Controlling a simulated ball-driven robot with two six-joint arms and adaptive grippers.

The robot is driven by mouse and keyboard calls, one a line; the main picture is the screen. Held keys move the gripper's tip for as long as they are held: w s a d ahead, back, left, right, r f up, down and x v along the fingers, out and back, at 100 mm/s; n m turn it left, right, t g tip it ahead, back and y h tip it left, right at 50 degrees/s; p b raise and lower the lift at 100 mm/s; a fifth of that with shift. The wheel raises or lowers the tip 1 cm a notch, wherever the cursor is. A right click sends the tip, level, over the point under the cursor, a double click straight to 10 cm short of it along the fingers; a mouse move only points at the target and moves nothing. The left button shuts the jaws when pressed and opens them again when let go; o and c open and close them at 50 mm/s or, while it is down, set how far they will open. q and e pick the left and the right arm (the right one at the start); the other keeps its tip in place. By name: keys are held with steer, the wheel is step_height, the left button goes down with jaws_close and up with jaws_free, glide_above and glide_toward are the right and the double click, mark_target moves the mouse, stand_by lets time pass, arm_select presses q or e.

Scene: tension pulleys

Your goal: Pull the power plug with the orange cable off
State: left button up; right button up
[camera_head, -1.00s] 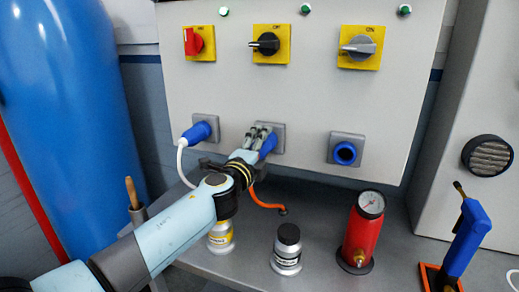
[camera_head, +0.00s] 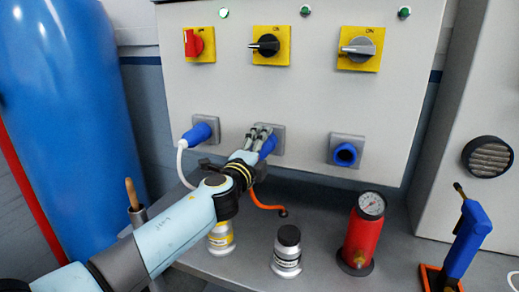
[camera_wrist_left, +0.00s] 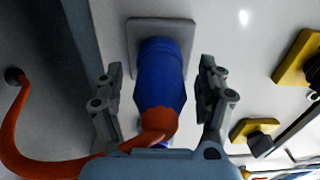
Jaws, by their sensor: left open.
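The blue power plug (camera_wrist_left: 162,85) with the orange cable sits in the middle socket of the grey panel. In the head view the plug (camera_head: 267,146) is partly hidden by my gripper, and its orange cable (camera_head: 262,203) hangs below to the shelf. My left gripper (camera_head: 262,134) is at this plug. In the wrist view my left gripper (camera_wrist_left: 160,88) is open, with one finger on each side of the plug and visible gaps between fingers and plug. The cable (camera_wrist_left: 40,168) leaves the plug's end and curves left. My right gripper is not in view.
Left of it is a blue plug with a white cable (camera_head: 199,132); to the right is an empty blue socket (camera_head: 345,153). Below stand two small cans, one black-capped (camera_head: 287,252), a red gauge bottle (camera_head: 362,235) and a blue torch (camera_head: 468,238). Switches (camera_head: 269,45) are above.

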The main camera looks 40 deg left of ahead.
arm_select(q)
steer(key=shift+c, duration=0.4)
jaws_close()
steer(key=shift+s, duration=0.1)
stand_by(0.3)
steer(key=shift+v, duration=2.9)
